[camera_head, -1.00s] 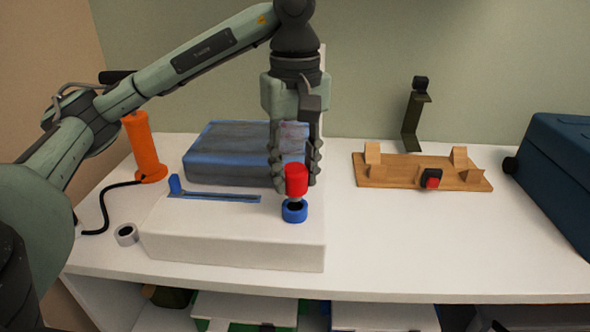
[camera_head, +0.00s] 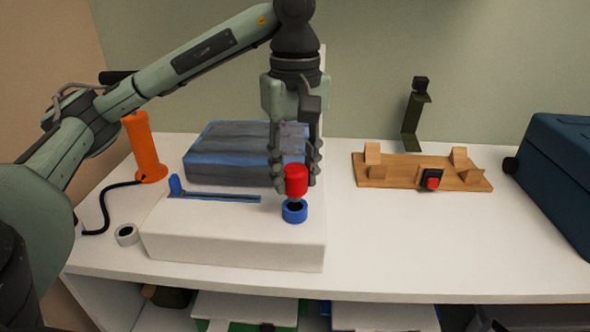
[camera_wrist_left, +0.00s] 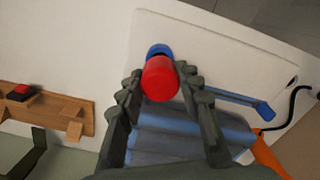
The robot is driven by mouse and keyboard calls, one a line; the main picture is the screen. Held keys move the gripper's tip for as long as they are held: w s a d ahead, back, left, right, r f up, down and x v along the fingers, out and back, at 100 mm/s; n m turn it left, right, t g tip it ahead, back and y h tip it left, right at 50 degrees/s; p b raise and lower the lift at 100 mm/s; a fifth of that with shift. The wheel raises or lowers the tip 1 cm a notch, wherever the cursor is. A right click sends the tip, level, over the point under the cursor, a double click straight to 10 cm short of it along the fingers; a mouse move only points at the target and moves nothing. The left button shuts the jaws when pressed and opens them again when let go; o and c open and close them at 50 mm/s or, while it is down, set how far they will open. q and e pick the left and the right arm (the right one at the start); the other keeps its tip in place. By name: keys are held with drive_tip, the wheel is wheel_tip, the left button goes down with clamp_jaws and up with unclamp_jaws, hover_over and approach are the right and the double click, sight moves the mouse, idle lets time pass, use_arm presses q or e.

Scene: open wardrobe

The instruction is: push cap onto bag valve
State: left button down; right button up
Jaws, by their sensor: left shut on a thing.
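The red cap (camera_head: 296,180) is held between the fingers of my left gripper (camera_head: 296,172), which is shut on it. The blue ring-shaped valve (camera_head: 294,214) sits on the front right part of the white block-like bag (camera_head: 230,240). In the head view the cap is just above the valve, roughly upright, and the dark valve opening shows below it. In the left wrist view the red cap (camera_wrist_left: 160,78) covers most of the blue valve (camera_wrist_left: 158,50). My right gripper is not in view.
A grey-blue folded bundle (camera_head: 230,150) lies behind the white block. An orange pump-like cylinder (camera_head: 144,148) with a black hose stands at left, near a grey ring (camera_head: 127,234). A wooden rack (camera_head: 400,172) and a dark blue case (camera_head: 560,165) are at right.

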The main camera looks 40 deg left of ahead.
sight(295, 188)
use_arm(q)
drive_tip(key=shift+f+b, duration=1.45)
drive_tip(key=shift+f, duration=0.15)
drive_tip(key=c, duration=1)
unclamp_jaws()
drive_tip(key=shift+r, duration=0.1)
drive_tip(key=shift+r, duration=6)
